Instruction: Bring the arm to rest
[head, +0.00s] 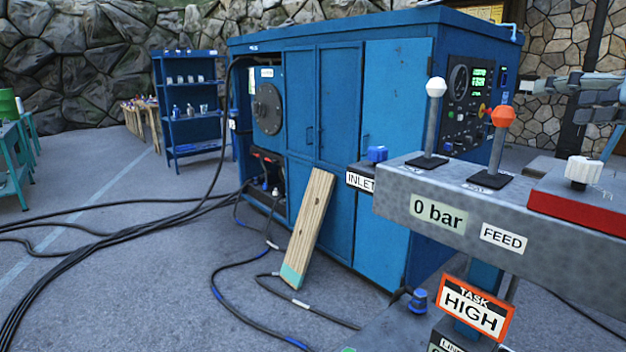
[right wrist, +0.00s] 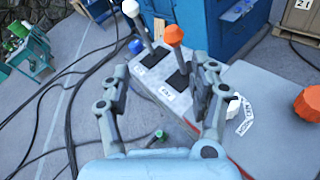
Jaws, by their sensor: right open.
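My right gripper (head: 565,100) is at the right edge of the head view, above the grey valve stand (head: 395,190). In the right wrist view the gripper (right wrist: 160,85) has its two fingers spread wide, with nothing held between them. Beyond the fingers stand a white-knobbed lever (right wrist: 131,10) and an orange-knobbed lever (right wrist: 174,36). In the head view the white-knobbed lever (head: 435,90) and the orange-knobbed lever (head: 502,118) both stand up from black plates, the orange one leaning slightly right. My left gripper is not in view.
The stand carries "0 bar" and "FEED" labels, with a "TASK HIGH" sign (head: 473,307) below. A blue cabinet (head: 400,110) stands behind; a wooden plank (head: 308,228) leans there. Cables (head: 90,212) cross the floor at left.

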